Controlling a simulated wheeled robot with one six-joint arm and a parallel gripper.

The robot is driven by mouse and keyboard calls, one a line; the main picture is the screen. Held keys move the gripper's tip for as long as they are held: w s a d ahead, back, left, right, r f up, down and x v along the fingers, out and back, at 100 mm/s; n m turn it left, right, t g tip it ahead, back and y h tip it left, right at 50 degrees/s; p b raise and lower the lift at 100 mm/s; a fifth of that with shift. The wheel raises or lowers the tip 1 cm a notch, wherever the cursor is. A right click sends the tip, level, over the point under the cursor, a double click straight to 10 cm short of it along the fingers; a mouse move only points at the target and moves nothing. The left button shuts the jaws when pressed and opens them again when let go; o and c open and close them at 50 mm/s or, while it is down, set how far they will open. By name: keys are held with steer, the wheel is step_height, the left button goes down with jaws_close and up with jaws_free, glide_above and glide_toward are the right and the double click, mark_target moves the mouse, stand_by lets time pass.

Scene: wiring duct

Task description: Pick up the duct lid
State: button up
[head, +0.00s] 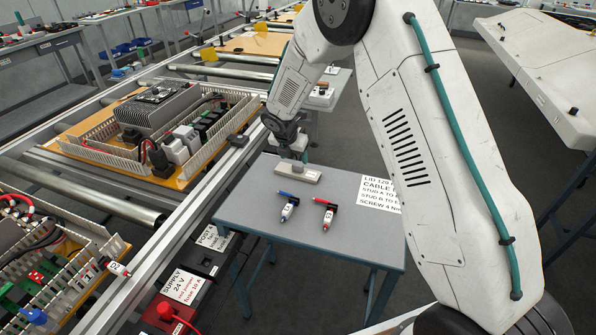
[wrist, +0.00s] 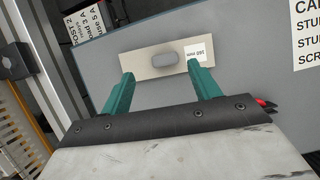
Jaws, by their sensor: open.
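The duct lid (head: 298,174) is a flat pale beige bar lying on the small grey table.
The grey table (head: 250,218) also bears a blue-tipped tool (head: 288,207), a red-tipped tool (head: 326,213) and a printed sheet (head: 377,193). Left is a roller conveyor with a wired panel (head: 160,125) and a metal rail.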

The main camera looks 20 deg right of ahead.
mark_target(298, 165)
steer(key=x, duration=0.5)
steer(key=shift+s+d, duration=0.15)
steer(key=shift+s, duration=0.2)
steer(key=c, duration=1.1)
steer(key=shift+o, duration=0.2)
